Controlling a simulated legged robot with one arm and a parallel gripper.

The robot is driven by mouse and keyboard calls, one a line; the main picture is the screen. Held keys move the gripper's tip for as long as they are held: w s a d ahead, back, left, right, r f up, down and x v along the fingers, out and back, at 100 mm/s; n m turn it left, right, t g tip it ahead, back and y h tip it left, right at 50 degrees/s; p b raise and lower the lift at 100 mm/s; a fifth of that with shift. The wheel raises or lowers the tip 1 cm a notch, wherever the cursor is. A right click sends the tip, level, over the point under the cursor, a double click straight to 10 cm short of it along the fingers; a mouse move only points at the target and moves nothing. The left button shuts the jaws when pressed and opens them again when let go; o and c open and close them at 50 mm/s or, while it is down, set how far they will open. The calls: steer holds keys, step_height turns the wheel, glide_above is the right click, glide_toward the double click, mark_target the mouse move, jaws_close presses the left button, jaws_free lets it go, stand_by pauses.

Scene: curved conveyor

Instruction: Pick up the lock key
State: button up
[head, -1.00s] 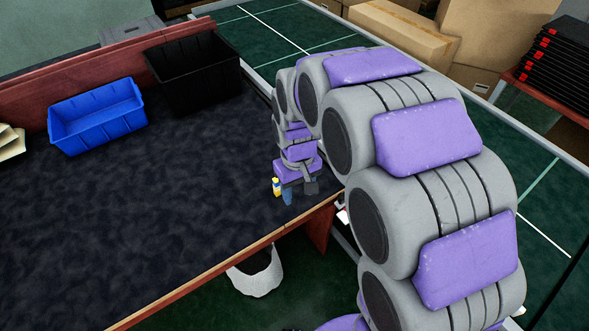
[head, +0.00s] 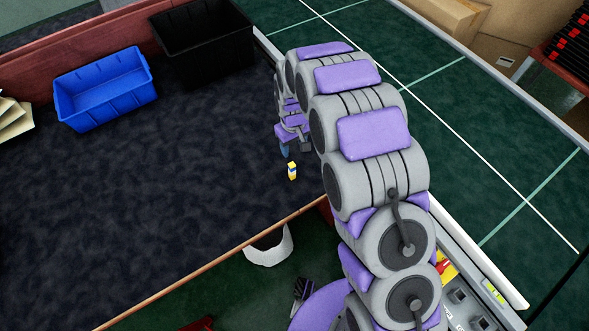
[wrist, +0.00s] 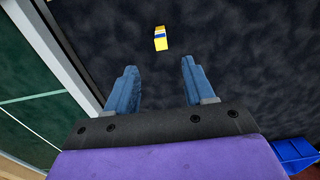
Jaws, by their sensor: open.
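The lock key appears to be the small yellow piece with a blue and white band (head: 292,171) on the dark tabletop (head: 180,200), near the table's right end. My gripper (head: 292,150) shows just above it in the head view, partly hidden by my arm. In the wrist view the lock key (wrist: 160,38) lies beyond the blue fingertips, roughly centred between them and apart from both. My gripper (wrist: 158,70) is open, with nothing between its fingers.
A blue bin (head: 105,88) and a black bin (head: 203,42) stand at the back of the table. White papers (head: 14,118) lie at the left edge. A white bin (head: 268,252) stands below the front edge. The table's middle is clear.

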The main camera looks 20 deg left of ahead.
mark_target(291, 165)
steer(key=f, duration=0.3)
steer(key=a+f, duration=0.1)
steer(key=f, duration=0.2)
steer(key=f+b, duration=0.1)
steer(key=f, duration=0.3)
steer(key=shift+a, duration=0.25)
steer(key=shift+w+d+f, duration=0.15)
steer(key=shift+d+f, duration=0.3)
steer(key=shift+f, duration=0.15)
step_height(291, 165, down, 4)
steer(key=shift+w+r+b, duration=0.15)
steer(key=shift+b, duration=0.3)
steer(key=shift+a+f, duration=0.15)
steer(key=shift+f, duration=0.05)
steer(key=shift+a, duration=0.2)
steer(key=shift+d+r, duration=0.1)
steer(key=shift+d, duration=0.25)
steer(key=c, duration=0.9)
steer(key=shift+a, duration=0.2)
jaws_close()
